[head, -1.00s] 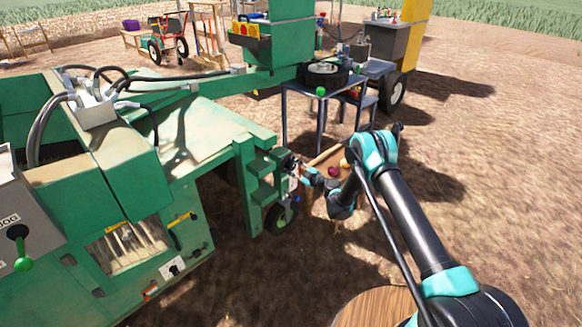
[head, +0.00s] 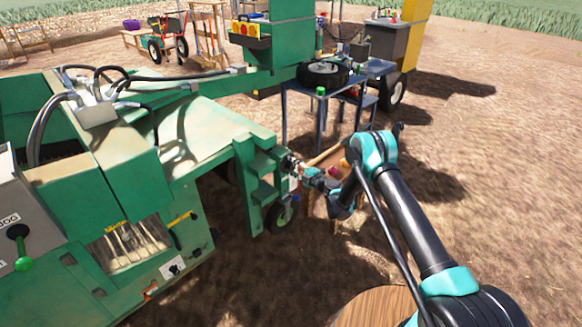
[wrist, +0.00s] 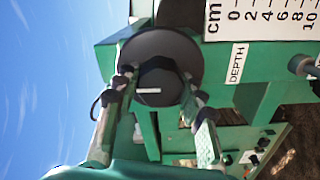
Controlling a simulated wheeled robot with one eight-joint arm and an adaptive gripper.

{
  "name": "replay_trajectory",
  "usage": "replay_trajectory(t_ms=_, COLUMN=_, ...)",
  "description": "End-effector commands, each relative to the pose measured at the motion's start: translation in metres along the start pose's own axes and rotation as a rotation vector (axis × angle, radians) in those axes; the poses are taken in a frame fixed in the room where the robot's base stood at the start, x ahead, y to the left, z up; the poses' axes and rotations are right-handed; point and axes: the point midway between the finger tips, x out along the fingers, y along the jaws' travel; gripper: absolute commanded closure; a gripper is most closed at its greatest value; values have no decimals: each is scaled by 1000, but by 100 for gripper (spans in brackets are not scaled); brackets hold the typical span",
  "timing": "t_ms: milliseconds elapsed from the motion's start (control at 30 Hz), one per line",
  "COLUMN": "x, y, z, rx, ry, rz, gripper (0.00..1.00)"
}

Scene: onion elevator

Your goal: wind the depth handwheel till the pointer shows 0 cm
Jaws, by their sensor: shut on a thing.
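The depth handwheel (wrist: 178,48) is a dark round disc with a hub that bears a short white mark, seen close in the wrist view. My gripper (wrist: 158,84) is shut on it, with one finger on each side of the hub. The white cm scale (wrist: 270,18), marked 0 to 10, lies right of the wheel above a DEPTH label (wrist: 236,64). I cannot make out the pointer.
The green machine (head: 190,150) fills the left of the head view. A small ground wheel (head: 280,215) stands below my gripper. A blue-legged table (head: 320,95) stands behind. Bare soil to the right is open.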

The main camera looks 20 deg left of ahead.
Motion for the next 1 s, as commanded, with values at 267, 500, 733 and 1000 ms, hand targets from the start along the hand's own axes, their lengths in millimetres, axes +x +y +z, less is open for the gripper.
replay_trajectory(t_ms=267, x=0, y=-1, z=0, rx=-8, ry=1, rz=-1, gripper=89)
replay_trajectory(t_ms=500, x=0, y=-1, z=0, rx=-7, ry=1, rz=-1, gripper=51)
replay_trajectory(t_ms=733, x=0, y=0, z=0, rx=-7, ry=0, rz=0, gripper=39)
replay_trajectory(t_ms=1000, x=-10, y=0, z=0, rx=-6, ry=0, rz=0, gripper=39)
